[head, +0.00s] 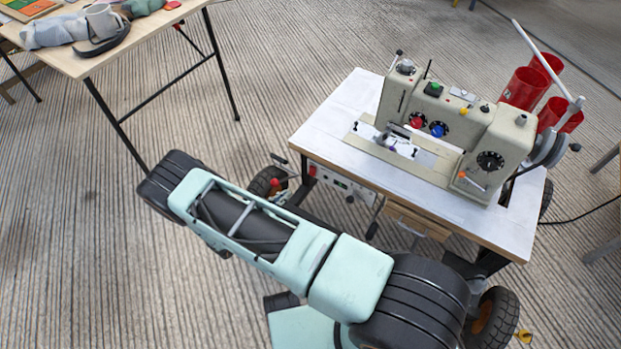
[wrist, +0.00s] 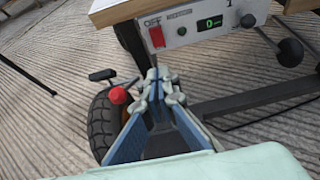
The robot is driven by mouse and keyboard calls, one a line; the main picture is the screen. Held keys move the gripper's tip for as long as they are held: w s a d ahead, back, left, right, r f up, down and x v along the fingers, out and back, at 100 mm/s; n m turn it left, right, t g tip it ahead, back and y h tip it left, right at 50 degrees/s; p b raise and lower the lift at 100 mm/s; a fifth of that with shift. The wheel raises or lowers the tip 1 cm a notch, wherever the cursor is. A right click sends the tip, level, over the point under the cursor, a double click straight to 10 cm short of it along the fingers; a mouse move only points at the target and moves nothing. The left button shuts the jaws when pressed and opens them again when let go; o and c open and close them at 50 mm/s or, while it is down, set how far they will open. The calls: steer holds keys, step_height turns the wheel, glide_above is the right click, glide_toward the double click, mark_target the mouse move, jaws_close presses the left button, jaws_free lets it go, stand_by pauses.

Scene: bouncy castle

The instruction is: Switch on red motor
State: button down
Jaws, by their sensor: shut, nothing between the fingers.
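A white control panel (wrist: 235,18) hangs under the sewing table's edge in the wrist view, and it also shows in the head view (head: 342,184). At its left end is a red rocker switch (wrist: 157,37), also visible in the head view (head: 312,170). To the right of the switch are a small green button (wrist: 181,30) and a lit green display (wrist: 210,23). My gripper (wrist: 160,76) is shut and empty, its tips just below the red switch in the picture. Whether they touch the panel I cannot tell. My arm hides the gripper in the head view.
A red ball knob on a lever (wrist: 118,95) and a black wheel (wrist: 104,126) are left of my gripper. A black knob (wrist: 290,52) juts out at right. The sewing machine (head: 450,125) stands on the white table (head: 335,125). Open floor lies at left.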

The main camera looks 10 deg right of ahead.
steer(key=shift+s+f, duration=0.1)
steer(key=shift+f, duration=0.1)
steer(key=b, duration=0.3)
glide_toward(312, 171)
steer(key=w+d+f, duration=0.3)
steer(key=f, duration=0.2)
steer(key=shift+w+d+r, duration=0.1)
steer(key=shift+w+d, duration=0.35)
steer(key=shift+w, duration=0.05)
steer(key=shift+b, duration=0.35)
